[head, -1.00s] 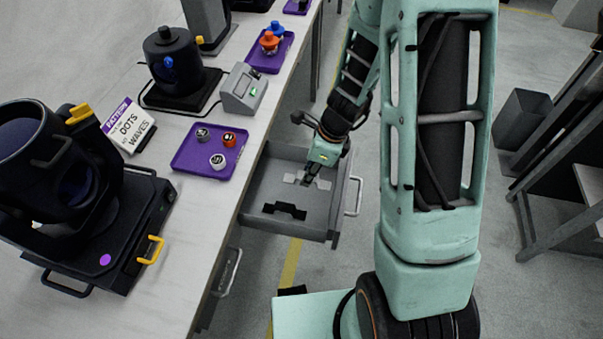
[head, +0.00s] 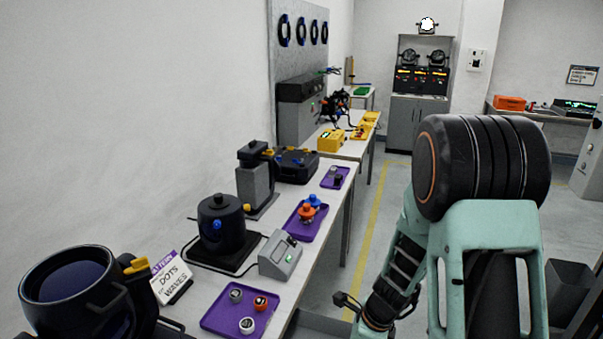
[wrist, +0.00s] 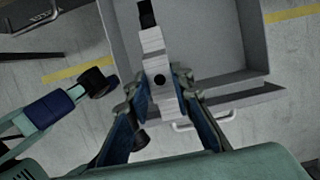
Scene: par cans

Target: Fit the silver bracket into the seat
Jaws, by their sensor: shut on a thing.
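In the wrist view the silver bracket (wrist: 155,62), a pale flat piece with a dark round hole, stands between my fingers. My gripper (wrist: 158,88) is shut on it, with a finger on either side. The bracket is over the open grey drawer (wrist: 205,50); I cannot tell its exact height. A black piece (wrist: 147,14) shows beyond the bracket's far end. In the head view my gripper is below the picture, hidden from sight. I cannot pick out the seat for certain in either view.
The white bench holds a large black lamp can (head: 75,285), a purple tray (head: 215,321) with several small knobs, a grey box (head: 280,256) and a black can (head: 221,232). Another purple tray (head: 304,226) lies farther back. Open floor (head: 385,240) runs right of the bench.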

